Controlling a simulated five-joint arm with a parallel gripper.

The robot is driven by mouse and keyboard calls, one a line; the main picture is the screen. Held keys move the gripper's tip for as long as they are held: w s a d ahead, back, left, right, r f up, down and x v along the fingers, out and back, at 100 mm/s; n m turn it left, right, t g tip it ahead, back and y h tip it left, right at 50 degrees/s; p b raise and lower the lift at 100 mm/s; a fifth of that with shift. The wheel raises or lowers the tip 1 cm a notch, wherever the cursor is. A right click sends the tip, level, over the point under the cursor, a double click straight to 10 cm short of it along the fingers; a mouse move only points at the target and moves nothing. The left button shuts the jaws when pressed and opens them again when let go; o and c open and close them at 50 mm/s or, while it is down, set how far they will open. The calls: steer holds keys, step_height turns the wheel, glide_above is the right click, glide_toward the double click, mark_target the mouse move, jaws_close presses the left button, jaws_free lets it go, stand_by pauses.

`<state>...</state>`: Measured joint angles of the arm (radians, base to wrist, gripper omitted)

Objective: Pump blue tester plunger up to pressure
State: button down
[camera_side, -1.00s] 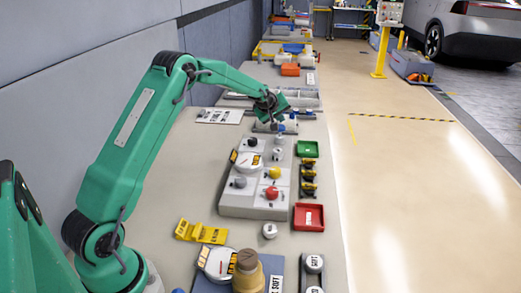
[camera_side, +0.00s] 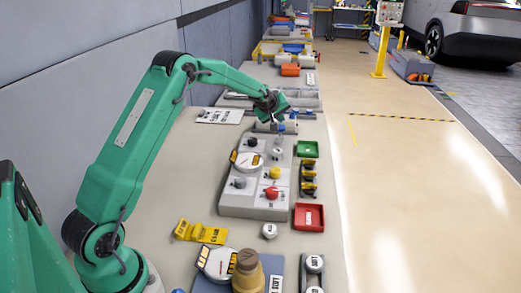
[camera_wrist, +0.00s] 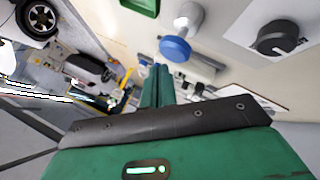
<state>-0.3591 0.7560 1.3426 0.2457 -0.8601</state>
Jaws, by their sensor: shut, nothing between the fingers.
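The blue plunger cap (camera_wrist: 175,49) shows in the wrist view just past my fingertips, slightly to their right. It sits on a grey cylindrical body on the bench. In the side view a small blue spot (camera_side: 281,128) that looks like the same cap lies below my gripper (camera_side: 280,117). In the wrist view my gripper (camera_wrist: 161,68) is shut and empty, its green fingers together. I cannot tell whether the fingertips touch the cap. The arm partly hides the tester in the side view.
A grey panel (camera_side: 233,205) with knobs, a yellow button and a red button stands in front of the gripper. A green tray (camera_side: 307,149) and a red tray (camera_side: 308,217) lie to its right. A black knob (camera_wrist: 283,37) is at the wrist view's upper right.

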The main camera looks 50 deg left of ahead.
mark_target(280, 127)
steer(key=shift+s+a+f, duration=0.1)
steer(key=shift+f, duration=1.75)
stand_by(2.7)
steer(key=shift+r, duration=1.8)
steer(key=shift+r, duration=0.1)
steer(key=shift+r, duration=2.45)
